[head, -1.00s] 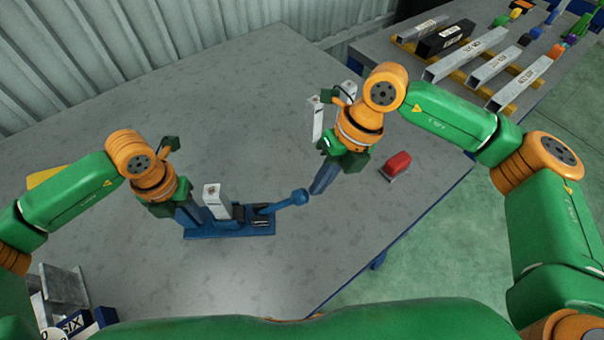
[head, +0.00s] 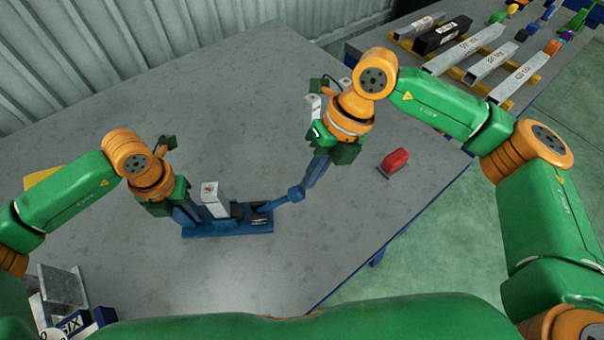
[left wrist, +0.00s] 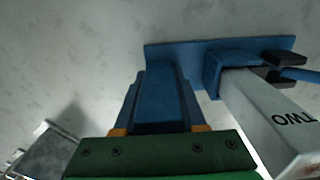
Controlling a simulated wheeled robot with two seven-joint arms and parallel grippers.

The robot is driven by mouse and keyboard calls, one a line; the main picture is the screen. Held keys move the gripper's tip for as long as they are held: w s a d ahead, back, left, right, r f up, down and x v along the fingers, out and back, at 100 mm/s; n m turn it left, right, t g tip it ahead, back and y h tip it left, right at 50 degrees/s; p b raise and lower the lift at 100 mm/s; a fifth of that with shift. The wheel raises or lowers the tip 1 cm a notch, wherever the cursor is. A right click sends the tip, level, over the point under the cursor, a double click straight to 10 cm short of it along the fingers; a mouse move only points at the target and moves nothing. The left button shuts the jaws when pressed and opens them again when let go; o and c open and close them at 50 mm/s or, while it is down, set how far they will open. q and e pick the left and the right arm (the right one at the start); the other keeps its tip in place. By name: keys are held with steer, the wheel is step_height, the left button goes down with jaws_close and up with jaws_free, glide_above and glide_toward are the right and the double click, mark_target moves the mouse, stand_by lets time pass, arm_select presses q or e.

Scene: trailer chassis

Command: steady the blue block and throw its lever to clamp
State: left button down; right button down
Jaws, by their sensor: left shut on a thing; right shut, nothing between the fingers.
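The blue block (head: 232,231) is a flat base on the table, with an upright part at its left end and a lever (head: 280,203) sticking out to the right, ending in a round knob (head: 297,194). A pale metal piece (head: 213,199) stands in it; the left wrist view shows the word TWO on this piece (left wrist: 268,112). My left gripper (head: 184,213) is shut on the block's upright part (left wrist: 160,95). My right gripper (head: 307,184) is shut and empty, its fingertips at the knob; whether they touch cannot be told.
A red-topped object (head: 396,159) lies on the table to the right. A grey metal bracket (head: 62,287) stands at the lower left. Labelled bars (head: 490,65) lie on a second table at the back right.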

steer(key=shift+h, duration=0.8)
steer(key=shift+a+r, duration=0.75)
steer(key=shift+a, duration=0.3)
steer(key=shift+a+r, duration=0.7)
steer(key=shift+a, duration=0.3)
steer(key=shift+d, duration=0.1)
steer(key=shift+r, duration=0.8)
steer(key=w+d+r, duration=0.2)
steer(key=d+r, duration=0.4)
steer(key=r, duration=0.4)
steer(key=shift+w+d, duration=0.2)
